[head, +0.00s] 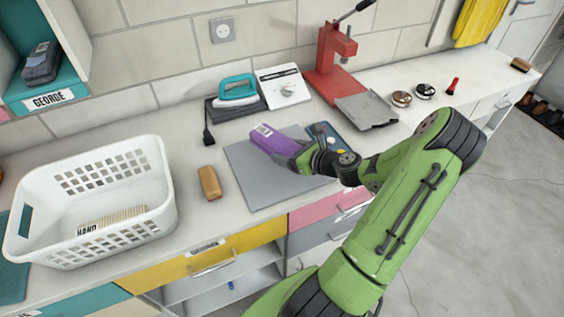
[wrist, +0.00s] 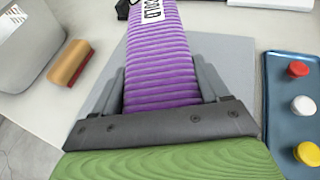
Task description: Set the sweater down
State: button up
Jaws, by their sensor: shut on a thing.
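The sweater (head: 273,140) is a folded purple ribbed bundle with a white label at its far end. It also fills the middle of the wrist view (wrist: 158,60), where part of the word on its label is cut off. My gripper (head: 300,155) is shut on its near end, with one finger on each side in the wrist view (wrist: 160,90). The sweater is over a flat grey mat (head: 250,185) on the counter. I cannot tell whether it touches the mat.
A blue tray (wrist: 288,75) with red, white and yellow round pieces is right of the sweater. A wooden brush (head: 209,183) and a white basket (head: 95,205) stand to the left. A teal iron (head: 236,92), a white box (head: 284,85) and a red press (head: 330,62) stand behind.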

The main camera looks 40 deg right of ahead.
jog(key=f, duration=0.2)
jog(key=f+b, duration=0.1)
jog(key=f, duration=0.2)
jog(key=shift+w, duration=0.2)
jog(key=shift+r, duration=0.15)
jog(key=o, duration=1.2)
